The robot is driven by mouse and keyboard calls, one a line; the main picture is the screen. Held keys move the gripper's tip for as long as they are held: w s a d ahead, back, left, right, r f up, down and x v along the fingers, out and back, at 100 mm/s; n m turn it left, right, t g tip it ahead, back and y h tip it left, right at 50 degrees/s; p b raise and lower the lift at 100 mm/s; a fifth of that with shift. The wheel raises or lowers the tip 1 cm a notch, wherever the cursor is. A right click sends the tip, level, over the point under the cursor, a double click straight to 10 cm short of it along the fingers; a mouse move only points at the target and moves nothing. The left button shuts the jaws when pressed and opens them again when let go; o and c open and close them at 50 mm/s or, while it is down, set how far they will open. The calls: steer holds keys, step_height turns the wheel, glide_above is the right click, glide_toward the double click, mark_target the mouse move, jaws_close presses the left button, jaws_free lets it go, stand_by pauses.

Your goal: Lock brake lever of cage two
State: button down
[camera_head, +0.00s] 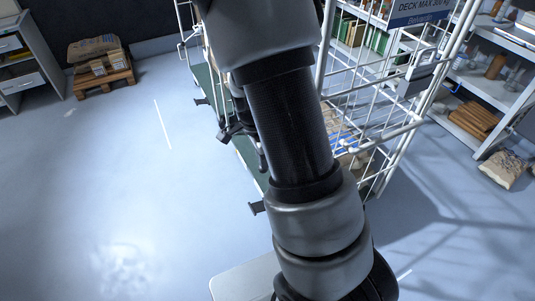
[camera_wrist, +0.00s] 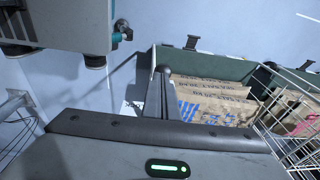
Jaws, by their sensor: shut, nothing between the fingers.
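A wire roll cage (camera_head: 375,120) with a green deck (camera_head: 205,82) stands behind my arm. Small dark tabs stick out from the deck's left edge, one far tab (camera_head: 200,101) and one near tab (camera_head: 257,207). In the wrist view a similar tab (camera_wrist: 191,42) sits beyond the green edge (camera_wrist: 205,62). I cannot tell which part is the brake lever, and no cage number is readable. My gripper (camera_wrist: 163,88) is shut and empty, its fingers pointing at the deck's near-left corner. My arm hides much of the cage in the head view.
Printed brown sacks (camera_wrist: 215,100) lie on the deck, with wire mesh (camera_wrist: 290,115) at the right. A shelf rack (camera_head: 490,85) and a floor sack (camera_head: 504,169) stand right of the cage. A loaded pallet (camera_head: 103,75) is at the back left. The left floor is clear.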

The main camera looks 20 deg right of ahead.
steer(key=f+b, duration=0.1)
steer(key=f, duration=0.1)
steer(key=a+f+b, duration=0.1)
steer(key=f, duration=0.1)
steer(key=shift+f, duration=0.25)
steer(key=shift+f+b, duration=0.9)
steer(key=shift+f, duration=0.6)
steer(key=shift+a+r, duration=0.1)
